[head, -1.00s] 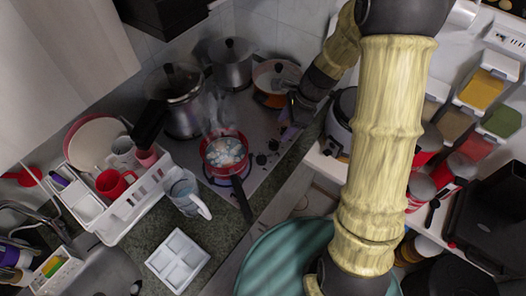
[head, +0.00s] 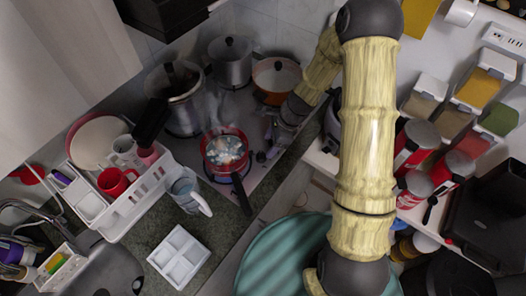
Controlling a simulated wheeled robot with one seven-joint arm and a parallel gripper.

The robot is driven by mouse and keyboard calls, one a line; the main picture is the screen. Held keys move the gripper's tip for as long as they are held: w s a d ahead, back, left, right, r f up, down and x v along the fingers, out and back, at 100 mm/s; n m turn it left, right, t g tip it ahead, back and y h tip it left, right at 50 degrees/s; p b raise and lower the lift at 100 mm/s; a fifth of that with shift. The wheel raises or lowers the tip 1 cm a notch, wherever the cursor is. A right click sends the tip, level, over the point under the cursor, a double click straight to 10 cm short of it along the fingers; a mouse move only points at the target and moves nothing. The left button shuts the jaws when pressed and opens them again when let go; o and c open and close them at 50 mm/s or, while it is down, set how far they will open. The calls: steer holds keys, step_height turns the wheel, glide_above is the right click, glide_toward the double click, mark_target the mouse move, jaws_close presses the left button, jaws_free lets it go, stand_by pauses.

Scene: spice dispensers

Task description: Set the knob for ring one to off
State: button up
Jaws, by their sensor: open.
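The stove (head: 245,108) is a grey cooktop. A steaming red pan (head: 226,150) sits on its front burner with a lit blue ring beneath. The dark knobs (head: 262,156) are at the cooktop's right front edge, small and partly hidden by my arm's end. Which knob belongs to ring one cannot be read.
A steel pot (head: 176,100), a second pot (head: 231,62) and an orange pan (head: 275,78) stand on the stove. The red pan's dark handle (head: 241,194) sticks out over the front edge. A glass jug (head: 187,190) and a white dish rack (head: 125,203) are left.

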mark_target(262, 153)
steer(key=shift+p+x, duration=0.5)
steer(key=shift+x, duration=2.85)
steer(key=c, duration=1)
steer(key=shift+r+n, duration=0.1)
steer(key=shift+n, duration=0.3)
steer(key=n+g, duration=0.1)
steer(key=n, duration=0.2)
steer(key=shift+w+n+g, duration=0.15)
steer(key=shift+n+g, duration=0.15)
steer(key=shift+a+n+g+h+b, duration=0.15)
steer(key=shift+n+g+h+b, duration=0.4)
steer(key=shift+n, duration=1.55)
steer(key=shift+w, duration=0.1)
